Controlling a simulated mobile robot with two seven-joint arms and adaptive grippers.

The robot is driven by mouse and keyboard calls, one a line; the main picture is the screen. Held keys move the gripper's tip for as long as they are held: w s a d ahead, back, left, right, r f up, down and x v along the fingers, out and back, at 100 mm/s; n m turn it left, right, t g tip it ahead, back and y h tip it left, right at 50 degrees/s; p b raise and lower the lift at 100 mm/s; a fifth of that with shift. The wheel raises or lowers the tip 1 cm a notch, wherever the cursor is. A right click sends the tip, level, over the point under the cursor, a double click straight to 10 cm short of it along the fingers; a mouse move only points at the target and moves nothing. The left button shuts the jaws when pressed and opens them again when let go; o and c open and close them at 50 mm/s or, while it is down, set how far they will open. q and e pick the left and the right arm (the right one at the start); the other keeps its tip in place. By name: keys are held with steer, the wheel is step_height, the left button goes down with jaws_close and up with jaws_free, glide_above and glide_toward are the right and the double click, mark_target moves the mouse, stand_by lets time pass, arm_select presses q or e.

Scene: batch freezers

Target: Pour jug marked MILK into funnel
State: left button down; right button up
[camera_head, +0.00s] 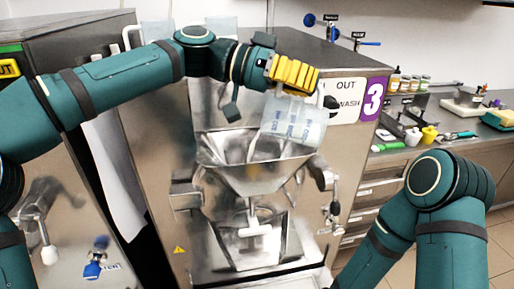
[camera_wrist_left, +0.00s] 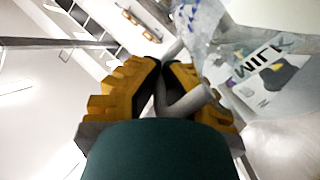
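The clear jug (camera_head: 293,122) with blue markings is tilted steeply, mouth down to the left, above the steel funnel (camera_head: 250,178) on the front of the machine. In the left wrist view the jug's label (camera_wrist_left: 265,68) reads MILK. A pale streak runs from the jug's lip toward the funnel and looks like milk. My left gripper (camera_head: 293,75), with yellow fingers, is above the jug. In the left wrist view its fingers close around the grey handle (camera_wrist_left: 190,101). The liquid level inside is not clear. My right arm shows at the right, but its gripper is out of view.
The machine with the purple 3 sign (camera_head: 374,98) stands behind the funnel. Other clear containers (camera_head: 221,30) stand on its top at the back. A side counter (camera_head: 430,150) at the right holds bottles and small coloured items. Another steel machine (camera_head: 60,200) stands at the left.

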arm_select(q)
steer(key=shift+w+a+r+h+b, duration=0.1)
steer(key=shift+a+r+h+b, duration=0.2)
steer(key=shift+r+h+b, duration=0.25)
steer(key=shift+w+a+r+h+b, duration=0.1)
steer(key=shift+a+r+h+b, duration=0.2)
steer(key=shift+r+b, duration=0.35)
